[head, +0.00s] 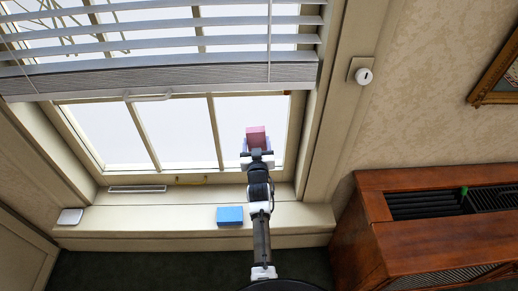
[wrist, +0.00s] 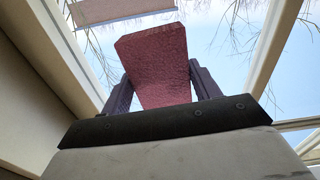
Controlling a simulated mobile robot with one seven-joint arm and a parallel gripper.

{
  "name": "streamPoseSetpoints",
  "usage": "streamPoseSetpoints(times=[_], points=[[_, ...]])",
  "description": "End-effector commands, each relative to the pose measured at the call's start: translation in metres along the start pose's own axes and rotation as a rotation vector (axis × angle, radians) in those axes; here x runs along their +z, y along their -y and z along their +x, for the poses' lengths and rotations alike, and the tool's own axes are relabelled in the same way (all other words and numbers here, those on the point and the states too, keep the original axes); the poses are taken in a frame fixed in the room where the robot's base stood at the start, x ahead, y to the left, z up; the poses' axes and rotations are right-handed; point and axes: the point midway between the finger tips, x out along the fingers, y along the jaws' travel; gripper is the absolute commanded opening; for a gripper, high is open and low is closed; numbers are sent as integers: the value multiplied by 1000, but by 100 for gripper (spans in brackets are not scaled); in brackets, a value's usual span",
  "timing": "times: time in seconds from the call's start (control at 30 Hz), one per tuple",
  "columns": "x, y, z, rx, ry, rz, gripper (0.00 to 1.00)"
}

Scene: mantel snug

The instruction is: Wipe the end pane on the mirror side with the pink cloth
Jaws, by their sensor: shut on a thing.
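My gripper (head: 257,150) is shut on the pink cloth (head: 256,135), a thick block-like pad. In the wrist view the pink cloth (wrist: 156,65) stands up between the two dark fingers (wrist: 158,90). In the head view it lies in front of the right-hand end pane (head: 235,110) of the three-pane window. I cannot tell whether it touches the glass. A gold-framed piece (head: 497,75) hangs on the wall at the right edge, on the same side as this pane. It is cut off, and I cannot tell whether it is a mirror.
A slatted blind (head: 160,76) covers the upper window. A blue block (head: 230,216) and a white square item (head: 70,216) lie on the sill (head: 150,222). A brass handle (head: 191,182) sits on the lower frame. A wooden cabinet (head: 440,235) stands right; a white knob (head: 363,76) is on the wall.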

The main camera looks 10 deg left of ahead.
Motion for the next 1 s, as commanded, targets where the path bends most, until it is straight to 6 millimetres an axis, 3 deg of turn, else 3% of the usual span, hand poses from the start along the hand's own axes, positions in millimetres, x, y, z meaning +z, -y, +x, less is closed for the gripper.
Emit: streamPoseSetpoints(times=[0.03, 0.43, 1.0], points=[[1, 8, 1, -11, -8, -1, 43], [0, 14, -2, -5, -7, 1, 43], [-1, 45, -2, -3, -5, 1, 43]])
